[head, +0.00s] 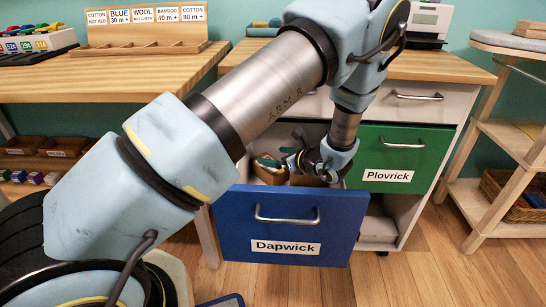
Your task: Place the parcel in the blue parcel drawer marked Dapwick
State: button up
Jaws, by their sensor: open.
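The blue drawer (235,222) marked Dapwick is pulled out at the front of the cabinet. Its label (285,247) and metal handle face me. My gripper (291,160) is open and points down at or just over the drawer's opening, behind its front panel. A brown box-like thing (266,175) with something green at its top shows inside the drawer, left of the gripper. More brown shows just under the gripper. I cannot tell which of these is the parcel, or whether the gripper touches either. The drawer's floor is hidden by its front and my arm.
A green drawer (414,142) marked Plovrick sits right of the blue one. A white drawer (418,101) is above it. A wooden table (110,82) with a labelled rack (140,48) stands at left, a shelf unit (520,140) at right. The wooden floor at front right is clear.

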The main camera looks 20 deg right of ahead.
jog(key=p+v, duration=0.1)
jog(key=v, duration=0.9)
jog(key=shift+s, duration=0.3)
jog(key=shift+d+r, duration=0.1)
jog(key=shift+d, duration=0.05)
